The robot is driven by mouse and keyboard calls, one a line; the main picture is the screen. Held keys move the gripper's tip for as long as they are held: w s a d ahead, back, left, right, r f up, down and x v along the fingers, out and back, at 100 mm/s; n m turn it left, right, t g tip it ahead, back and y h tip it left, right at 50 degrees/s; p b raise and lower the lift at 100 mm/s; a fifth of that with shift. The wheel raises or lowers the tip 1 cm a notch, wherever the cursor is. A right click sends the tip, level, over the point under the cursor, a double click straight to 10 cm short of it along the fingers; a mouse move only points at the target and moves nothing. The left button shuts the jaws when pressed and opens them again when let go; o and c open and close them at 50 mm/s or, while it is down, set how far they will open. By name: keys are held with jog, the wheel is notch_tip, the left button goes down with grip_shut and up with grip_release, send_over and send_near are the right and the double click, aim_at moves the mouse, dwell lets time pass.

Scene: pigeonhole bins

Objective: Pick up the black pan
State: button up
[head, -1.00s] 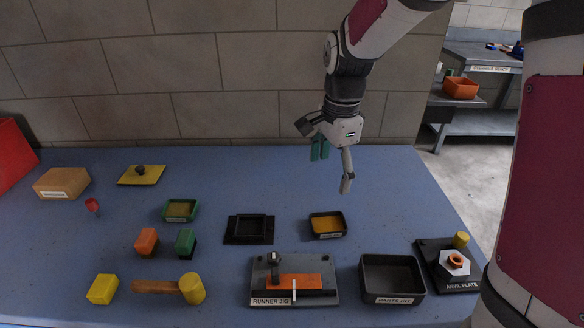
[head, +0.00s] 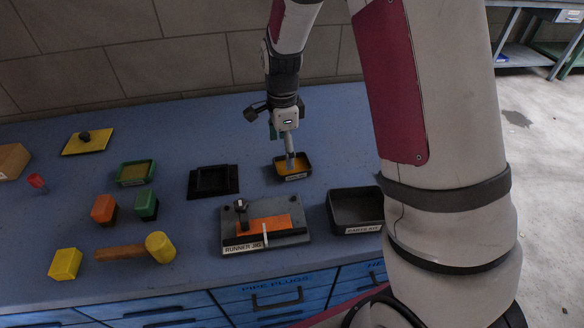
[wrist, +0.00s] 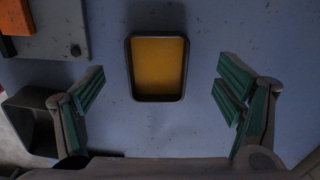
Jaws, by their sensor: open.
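The black pan, a small dark-rimmed tray with a yellow-orange inside, sits on the blue bench right of centre in the head view (head: 293,176). In the wrist view it shows upright in the middle (wrist: 157,98), flat on the bench top. My gripper (head: 283,147) is above the pan, pointing down; one finger overlaps it in the head view. In the wrist view its green-padded fingers (wrist: 161,88) are spread wide on either side of the pan, apart from it and empty.
A larger dark parts kit bin (head: 355,208) and the grey runner jig (head: 266,228) lie nearer the front. A black square frame (head: 213,181) is left of the pan. A mallet (head: 135,250), blocks and a green tray (head: 134,173) lie further left.

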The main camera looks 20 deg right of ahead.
aim_at(285, 170)
notch_tip(285, 170, down, 5)
jog(key=shift+s, duration=0.15)
jog(key=shift+c, duration=0.6)
jog(key=c, duration=1.4)
